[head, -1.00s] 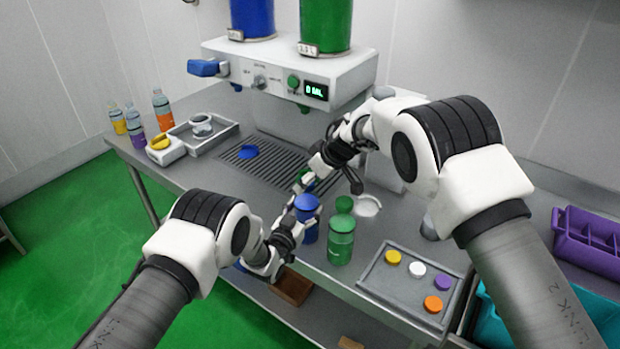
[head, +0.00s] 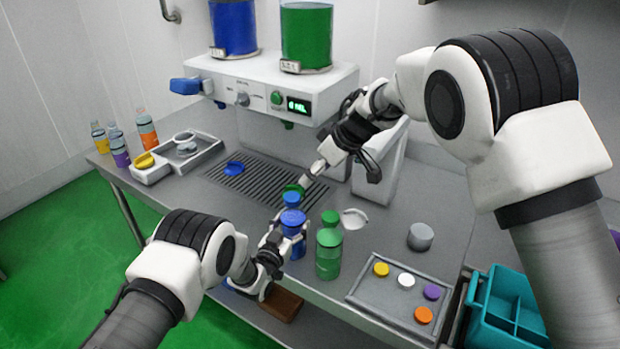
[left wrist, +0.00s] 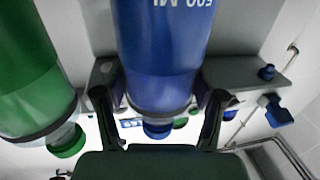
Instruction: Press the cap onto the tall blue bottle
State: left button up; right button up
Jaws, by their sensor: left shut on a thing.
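The tall blue bottle (head: 293,245) stands upright near the counter's front edge with a flat blue cap (head: 292,217) on its top. I cannot tell how tightly the cap sits. My left gripper (head: 286,238) is shut on this bottle from the left, and its fingers hide part of it. In the left wrist view, a blue cylinder marked 500 ML (left wrist: 165,50) shows between the left gripper's fingers (left wrist: 160,115). My right gripper (head: 340,160) is above and behind the bottle, apart from the cap. Its fingers are too unclear to read.
A green bottle (head: 328,262) stands close to the right. A cap tray (head: 364,291), grey cylinder (head: 420,237) and teal crate (head: 490,330) lie to the right. The dispenser (head: 255,85) is at the back.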

pick_arm(q)
jog(key=o, duration=1.7)
jog(key=shift+o, duration=0.2)
jog(key=v, duration=1.2)
